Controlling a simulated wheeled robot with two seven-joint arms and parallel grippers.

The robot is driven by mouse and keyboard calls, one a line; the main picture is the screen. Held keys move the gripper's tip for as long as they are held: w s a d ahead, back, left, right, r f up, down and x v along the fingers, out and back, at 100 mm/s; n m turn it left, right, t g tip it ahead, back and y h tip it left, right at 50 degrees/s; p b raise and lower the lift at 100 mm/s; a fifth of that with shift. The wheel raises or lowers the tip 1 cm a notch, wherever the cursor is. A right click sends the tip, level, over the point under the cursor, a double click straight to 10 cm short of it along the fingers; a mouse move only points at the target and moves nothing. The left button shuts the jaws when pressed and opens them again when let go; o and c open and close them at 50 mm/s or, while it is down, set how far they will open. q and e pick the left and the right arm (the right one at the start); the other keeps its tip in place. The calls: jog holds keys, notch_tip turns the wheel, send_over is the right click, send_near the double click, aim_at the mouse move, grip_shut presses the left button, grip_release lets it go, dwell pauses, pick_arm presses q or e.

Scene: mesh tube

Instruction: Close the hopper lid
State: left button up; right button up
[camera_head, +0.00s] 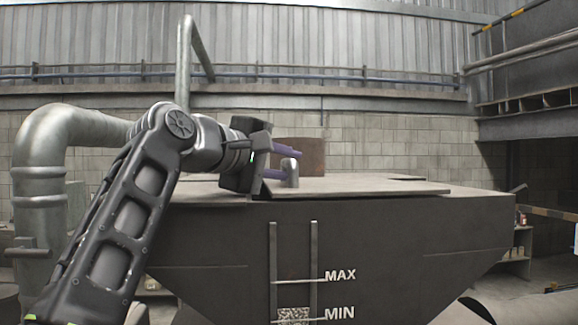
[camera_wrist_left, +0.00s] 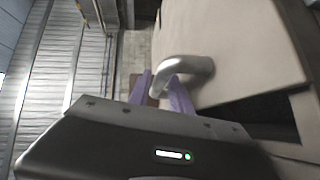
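The dark grey hopper (camera_head: 400,240) stands in front of me, with MAX and MIN marks on its front. A flat grey lid plate (camera_head: 370,187) lies on its top; it fills much of the right side of the left wrist view (camera_wrist_left: 240,40). A dark gap (camera_wrist_left: 265,112) shows beside the plate there. A bent silver handle (camera_head: 292,176) stands up on the top. My left gripper (camera_head: 292,162) is at this handle. Its purple fingers lie on either side of the handle's end (camera_wrist_left: 190,66); I cannot tell whether they press on it. My right gripper is not in view.
A large grey pipe (camera_head: 40,170) rises at the left of the hopper. A block wall (camera_head: 400,140) is behind. Shelving (camera_head: 525,245) is at the right.

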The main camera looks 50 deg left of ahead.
pick_arm(q)
jog(key=v, duration=0.7)
jog(key=shift+b, duration=0.3)
